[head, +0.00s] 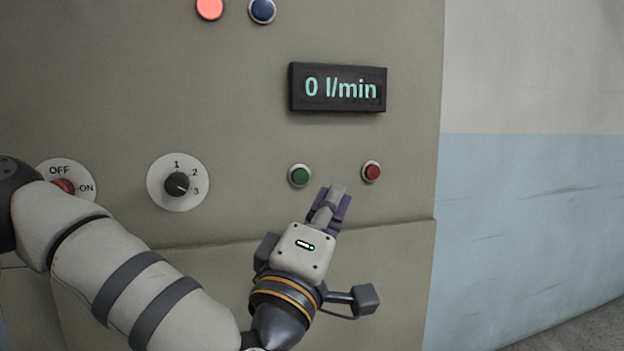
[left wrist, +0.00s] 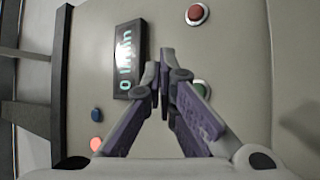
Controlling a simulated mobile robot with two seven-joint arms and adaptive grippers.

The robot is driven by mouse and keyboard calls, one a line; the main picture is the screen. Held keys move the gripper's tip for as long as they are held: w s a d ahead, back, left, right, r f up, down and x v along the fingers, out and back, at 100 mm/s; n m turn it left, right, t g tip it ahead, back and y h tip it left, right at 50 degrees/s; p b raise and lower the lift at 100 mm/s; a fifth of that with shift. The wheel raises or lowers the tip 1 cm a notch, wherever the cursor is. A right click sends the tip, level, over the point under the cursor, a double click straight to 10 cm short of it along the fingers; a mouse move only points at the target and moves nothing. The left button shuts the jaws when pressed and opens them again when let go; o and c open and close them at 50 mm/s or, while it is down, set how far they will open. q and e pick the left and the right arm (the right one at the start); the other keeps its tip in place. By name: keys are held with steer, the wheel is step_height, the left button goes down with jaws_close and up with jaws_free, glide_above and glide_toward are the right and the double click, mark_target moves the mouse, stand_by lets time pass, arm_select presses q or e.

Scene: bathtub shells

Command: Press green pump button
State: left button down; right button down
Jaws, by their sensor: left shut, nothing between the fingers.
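The green button (head: 300,175) sits in a pale ring on the panel, below the display and left of the red button (head: 371,171). It also shows in the left wrist view (left wrist: 201,88), partly behind a finger, with the red button (left wrist: 197,14) above it. My left gripper (head: 336,192) is shut and empty. In the head view its tip is between the two buttons and slightly lower. I see no contact with the green button; the gap to the panel is hard to judge. My right gripper is not in view.
The dark display (head: 338,89) reads 0 l/min. A rotary knob (head: 178,183) marked 1 to 3 and an OFF/ON switch (head: 64,187) are on the left. A lit orange-red button (head: 210,8) and a blue button (head: 262,10) are above. The panel (head: 110,80) ends at the right.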

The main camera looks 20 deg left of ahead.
mark_target(301, 177)
arm_select(q)
steer(key=shift+s+r, duration=0.1)
steer(key=shift+r, duration=0.05)
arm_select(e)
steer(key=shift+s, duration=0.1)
